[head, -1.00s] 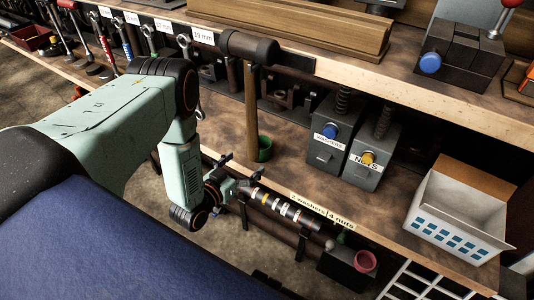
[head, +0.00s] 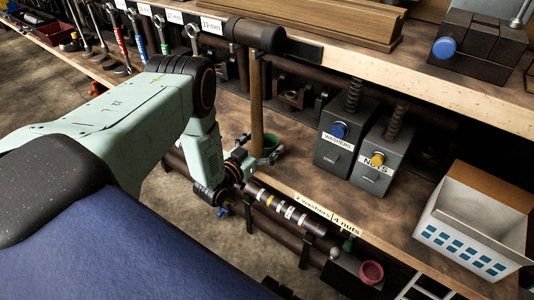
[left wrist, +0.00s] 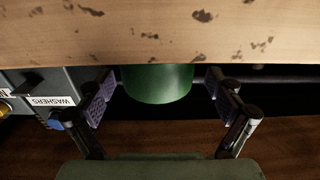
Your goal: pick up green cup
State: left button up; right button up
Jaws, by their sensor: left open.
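The green cup (head: 270,154) stands on the wooden bench behind the lower part of a hanging hammer handle in the head view. My left gripper (head: 261,151) is at the cup, its fingers partly hidden by the handle. In the left wrist view the green cup (left wrist: 157,84) sits between the spread fingers of my left gripper (left wrist: 160,92). The gripper is open, with a gap visible on both sides of the cup. Part of the cup is hidden by a pale wooden surface there. My right gripper is not in view.
The wooden hammer handle (head: 256,105) hangs close by the cup. Grey washers (head: 337,150) and nuts (head: 373,172) dispensers stand to the right, with a white box (head: 470,235) beyond. The upper shelf edge (head: 420,70) overhangs the bench. Bench between cup and dispensers is clear.

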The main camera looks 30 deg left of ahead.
pick_arm(q)
jog(key=shift+w+d, duration=0.2)
jog(key=shift+w, duration=0.3)
jog(key=c, duration=1.3)
jog(key=shift+o, duration=0.2)
jog(key=shift+r, duration=0.15)
